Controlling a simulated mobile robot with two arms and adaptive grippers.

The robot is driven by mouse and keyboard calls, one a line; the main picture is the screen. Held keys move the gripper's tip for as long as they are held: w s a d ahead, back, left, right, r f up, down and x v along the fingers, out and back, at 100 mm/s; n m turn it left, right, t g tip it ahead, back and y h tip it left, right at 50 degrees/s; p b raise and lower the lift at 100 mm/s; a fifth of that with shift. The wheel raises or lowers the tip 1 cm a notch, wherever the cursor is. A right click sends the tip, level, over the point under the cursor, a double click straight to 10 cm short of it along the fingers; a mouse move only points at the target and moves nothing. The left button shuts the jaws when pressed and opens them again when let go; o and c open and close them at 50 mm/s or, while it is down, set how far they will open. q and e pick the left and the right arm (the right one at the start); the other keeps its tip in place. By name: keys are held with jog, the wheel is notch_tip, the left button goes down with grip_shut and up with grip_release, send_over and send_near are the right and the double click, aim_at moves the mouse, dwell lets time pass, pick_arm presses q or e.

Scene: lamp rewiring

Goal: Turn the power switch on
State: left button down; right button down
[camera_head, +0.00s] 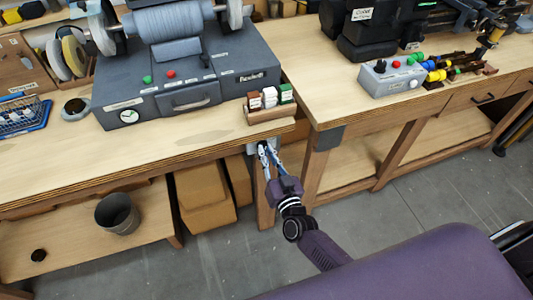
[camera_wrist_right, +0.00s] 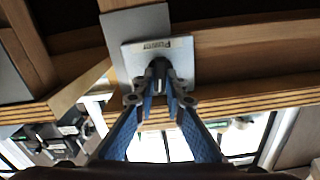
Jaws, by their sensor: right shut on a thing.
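The power switch shows in the right wrist view as a pale plate (camera_wrist_right: 130,58) with a label reading "Power" (camera_wrist_right: 157,45) and a dark toggle (camera_wrist_right: 159,66) at its middle. My right gripper (camera_wrist_right: 160,88) has its blue-padded fingers closed together on the toggle. In the head view my right gripper (camera_head: 265,155) reaches up to the underside of the bench's front edge, and the switch there is mostly hidden. Which way the toggle is set is hard to tell. My left gripper is in neither view.
A wooden workbench (camera_head: 60,165) carries a grey grinding machine (camera_head: 185,80) and a small wooden block holder (camera_head: 270,117). A second bench (camera_head: 400,110) holds a grey button box (camera_head: 391,78). Below are a bucket (camera_head: 117,213) and cardboard boxes (camera_head: 203,196). The grey floor (camera_head: 225,262) in front is clear.

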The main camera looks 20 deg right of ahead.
jog(key=shift+d+f+m+b, duration=0.15)
jog(key=shift+m+b, duration=1.1)
jog(key=shift+m, duration=2.65)
jog(key=shift+d+f+m+b, duration=0.1)
jog(key=shift+m+b, duration=1.1)
jog(key=shift+m, duration=2.7)
jog(key=c, duration=2)
grip_release()
jog(key=s, duration=1.2)
jog(key=shift+d, duration=0.15)
